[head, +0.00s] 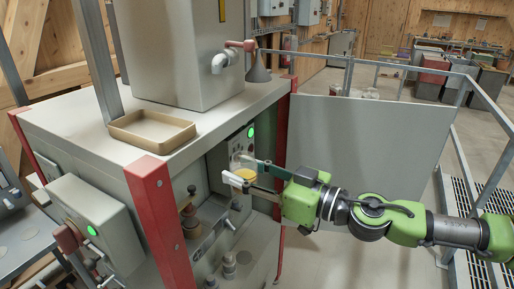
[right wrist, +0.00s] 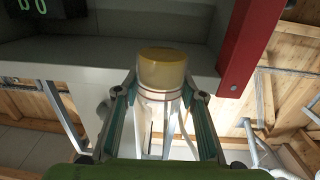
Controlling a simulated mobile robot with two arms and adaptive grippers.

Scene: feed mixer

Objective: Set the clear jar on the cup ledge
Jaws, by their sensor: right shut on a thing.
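The clear jar (head: 243,174) shows in the head view with a yellow layer low in it. In the right wrist view the jar (right wrist: 162,70) stands between the fingertips, its yellow part beyond them. My right gripper (head: 247,172) is shut on the jar and holds it in front of the machine's recessed front, beside the panel with the green light. A grey ledge (head: 233,222) lies below in the recess; I take it as the cup ledge. The jar looks held apart from it, though the gap is hard to judge. My left gripper is not in view.
Red posts (head: 160,222) flank the recess, one also close by in the right wrist view (right wrist: 247,45). Brown knobbed fittings (head: 190,215) stand on the recess's left. A tan tray (head: 150,131) lies on the machine top. A grey panel (head: 360,130) stands behind my right arm.

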